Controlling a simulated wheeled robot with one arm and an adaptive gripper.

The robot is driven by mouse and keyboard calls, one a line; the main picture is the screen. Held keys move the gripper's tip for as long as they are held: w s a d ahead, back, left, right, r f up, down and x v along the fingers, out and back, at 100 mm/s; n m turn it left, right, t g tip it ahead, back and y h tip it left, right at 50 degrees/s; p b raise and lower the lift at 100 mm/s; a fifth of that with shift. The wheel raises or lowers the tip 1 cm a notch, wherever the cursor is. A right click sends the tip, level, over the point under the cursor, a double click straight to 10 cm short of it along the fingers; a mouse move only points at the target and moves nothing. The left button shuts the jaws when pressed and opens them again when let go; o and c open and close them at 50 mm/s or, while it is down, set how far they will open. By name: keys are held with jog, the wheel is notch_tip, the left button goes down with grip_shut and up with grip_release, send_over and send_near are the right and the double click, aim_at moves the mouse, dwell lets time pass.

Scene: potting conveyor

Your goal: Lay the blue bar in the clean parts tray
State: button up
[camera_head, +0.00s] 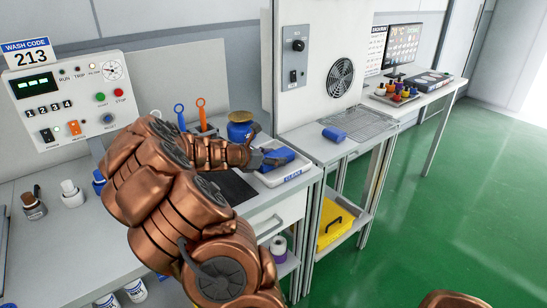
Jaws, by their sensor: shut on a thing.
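The blue bar (283,154) is in my gripper (271,157), which is shut on it. The bar is at the white clean parts tray (297,172), which has a blue-lettered label on its front. The bar lies over or within the tray's outline. I cannot tell whether it touches the tray floor.
A second blue piece (334,134) lies by the wire rack (366,124) on the right bench. A blue jar (239,127) stands behind my gripper. Upright tools (201,112) stand left of it. A yellow bin (333,226) sits on the lower shelf. The green floor is clear.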

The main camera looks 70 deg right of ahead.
jog(key=o, duration=1.3)
jog(key=shift+f, duration=0.1)
jog(key=shift+w+a+r, duration=0.1)
jog(key=shift+r, duration=0.1)
jog(key=v, duration=1.1)
jog(key=shift+f, duration=0.1)
jog(key=shift+w+a, duration=0.2)
jog(key=shift+a, duration=0.1)
